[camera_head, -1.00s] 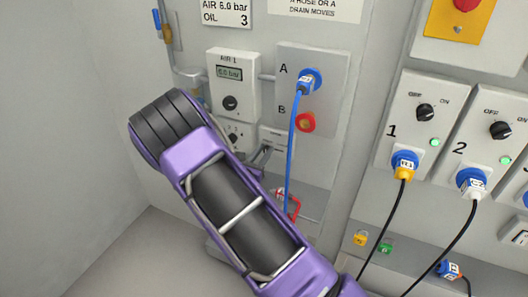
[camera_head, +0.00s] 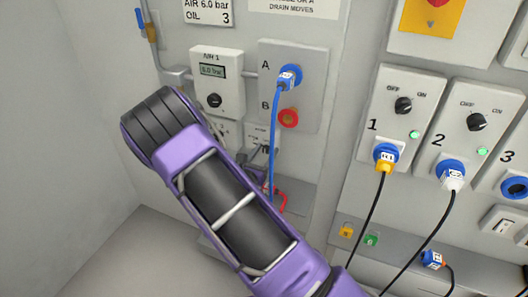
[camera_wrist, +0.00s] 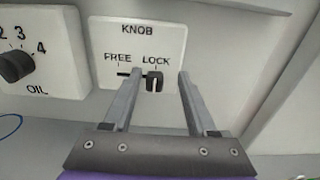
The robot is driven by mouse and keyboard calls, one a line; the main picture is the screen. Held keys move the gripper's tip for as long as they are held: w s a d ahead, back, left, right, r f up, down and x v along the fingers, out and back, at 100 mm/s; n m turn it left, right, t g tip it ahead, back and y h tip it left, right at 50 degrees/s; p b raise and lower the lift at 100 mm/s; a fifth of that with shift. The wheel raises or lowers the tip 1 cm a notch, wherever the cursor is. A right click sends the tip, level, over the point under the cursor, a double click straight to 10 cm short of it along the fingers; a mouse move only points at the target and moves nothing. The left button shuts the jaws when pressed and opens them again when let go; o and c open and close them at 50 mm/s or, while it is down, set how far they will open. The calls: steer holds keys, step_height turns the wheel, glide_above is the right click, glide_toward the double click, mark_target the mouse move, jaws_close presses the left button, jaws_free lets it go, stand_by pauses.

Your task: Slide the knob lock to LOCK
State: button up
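The knob lock plate (camera_wrist: 165,33) is a pale panel marked KNOB, with FREE at left and LOCK at right, and fills the middle of the wrist view. Its dark slider (camera_wrist: 154,82) sits at the right end of a short slot, under LOCK. My gripper (camera_wrist: 160,75) is open, one finger on each side of the slider. The left finger is close beside the slider and crosses the slot; I cannot tell whether it touches. The right finger stands clear. In the head view my gripper (camera_head: 258,152) is small and mostly behind my arm, at the partly hidden lock plate.
An OIL dial (camera_wrist: 16,66) is left of the lock plate. Above in the head view are the AIR 1 box (camera_head: 217,80) and the A/B panel (camera_head: 300,105) with a blue hose (camera_head: 274,130) hanging close by my gripper. Switch boxes with cables stand at right.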

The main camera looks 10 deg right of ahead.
steer(key=v, duration=1.7)
steer(key=shift+a+p, duration=0.15)
steer(key=shift+p, duration=0.25)
steer(key=shift+s+r, duration=0.1)
